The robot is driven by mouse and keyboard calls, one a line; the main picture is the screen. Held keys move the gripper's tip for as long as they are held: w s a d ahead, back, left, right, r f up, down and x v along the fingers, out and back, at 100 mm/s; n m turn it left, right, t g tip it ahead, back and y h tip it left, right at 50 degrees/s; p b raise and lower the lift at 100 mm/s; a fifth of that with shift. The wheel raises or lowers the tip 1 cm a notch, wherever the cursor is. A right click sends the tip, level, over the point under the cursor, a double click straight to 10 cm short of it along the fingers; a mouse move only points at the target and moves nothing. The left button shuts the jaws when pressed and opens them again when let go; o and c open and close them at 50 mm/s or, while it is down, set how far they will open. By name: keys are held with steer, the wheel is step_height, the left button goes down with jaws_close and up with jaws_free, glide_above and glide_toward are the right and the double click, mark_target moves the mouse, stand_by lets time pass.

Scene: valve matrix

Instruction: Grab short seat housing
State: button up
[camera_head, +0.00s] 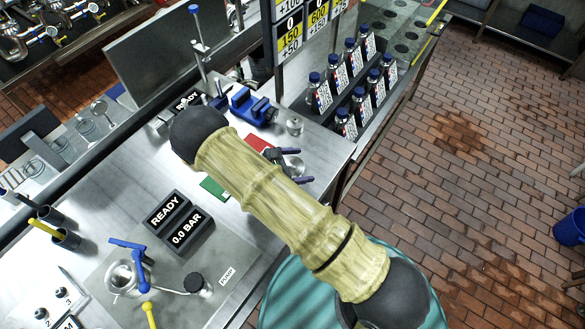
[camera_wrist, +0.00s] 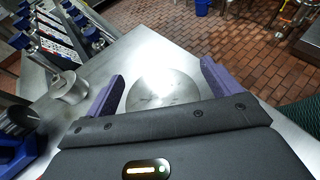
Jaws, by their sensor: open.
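My gripper (camera_head: 304,165) is open and empty over the right end of the steel bench, its purple fingers apart. In the wrist view my gripper (camera_wrist: 162,68) spans a flat round grey disc (camera_wrist: 160,93) on the bench top, with no part between the fingertips.
A blue vise (camera_head: 252,106) stands beyond the gripper. Racks of blue-capped bottles (camera_head: 352,92) stand past the bench's far edge. Red (camera_head: 258,143) and green (camera_head: 214,188) patches lie partly under my arm. The bench's right edge is close to the gripper.

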mark_target(298, 164)
stand_by(0.4)
steer(key=c, duration=1.2)
steer(key=shift+r, duration=0.1)
step_height(298, 164, up, 10)
steer(key=b, duration=0.3)
